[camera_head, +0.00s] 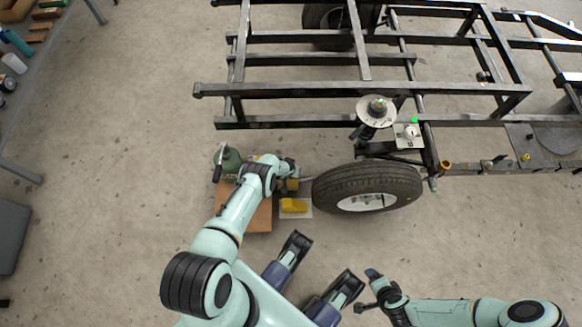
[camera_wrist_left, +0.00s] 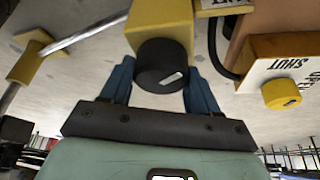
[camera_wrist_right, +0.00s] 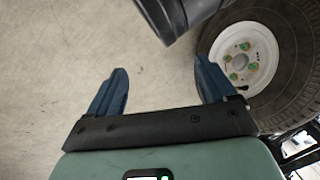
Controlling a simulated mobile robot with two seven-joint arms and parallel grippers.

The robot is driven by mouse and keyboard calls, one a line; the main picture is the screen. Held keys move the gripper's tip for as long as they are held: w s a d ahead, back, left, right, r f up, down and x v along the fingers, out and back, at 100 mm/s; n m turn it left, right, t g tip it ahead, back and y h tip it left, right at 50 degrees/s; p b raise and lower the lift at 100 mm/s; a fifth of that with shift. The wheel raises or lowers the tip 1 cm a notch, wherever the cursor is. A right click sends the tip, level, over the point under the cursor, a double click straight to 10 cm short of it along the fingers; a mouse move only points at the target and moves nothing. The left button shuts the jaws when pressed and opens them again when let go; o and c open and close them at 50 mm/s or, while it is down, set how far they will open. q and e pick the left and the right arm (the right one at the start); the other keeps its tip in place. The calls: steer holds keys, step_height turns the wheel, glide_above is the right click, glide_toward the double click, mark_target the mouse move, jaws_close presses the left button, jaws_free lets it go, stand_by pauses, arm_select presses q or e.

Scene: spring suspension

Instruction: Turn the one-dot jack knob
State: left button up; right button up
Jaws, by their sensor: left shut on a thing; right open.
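In the left wrist view a round black knob (camera_wrist_left: 160,70) with a white pointer mark sits on the end of a yellow block (camera_wrist_left: 160,22). My left gripper (camera_wrist_left: 160,82) is shut on this knob, one blue finger on each side. I cannot make out any dots on it. In the head view my left gripper (camera_head: 290,177) is just left of the tyre (camera_head: 350,182), and the arm hides the knob. My right gripper (camera_wrist_right: 162,66) is open and empty over bare floor, with the wheel (camera_wrist_right: 240,58) to its right.
A yellow valve knob (camera_wrist_left: 281,93) stands by a plate marked SHUT and OPEN, right of the held knob. A metal rod runs to another yellow block (camera_wrist_left: 25,62).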

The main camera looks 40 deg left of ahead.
arm_select(q)
steer(key=o, duration=1)
steer(key=shift+w, duration=0.1)
steer(key=p+v, duration=0.6)
steer(key=v, duration=0.1)
steer(key=shift+w+p, duration=0.15)
steer(key=shift+p, duration=0.25)
steer(key=p+v, duration=0.5)
steer(key=v, duration=0.1)
steer(key=shift+r, duration=0.2)
arm_select(e)
steer(key=s+a+r+n+g+y, duration=0.1)
steer(key=s+a+r+g, duration=0.3)
steer(key=s+r, duration=0.7)
steer(key=shift+s+a+r, duration=0.25)
steer(key=shift+a+r, duration=0.1)
steer(key=shift+r, duration=0.1)
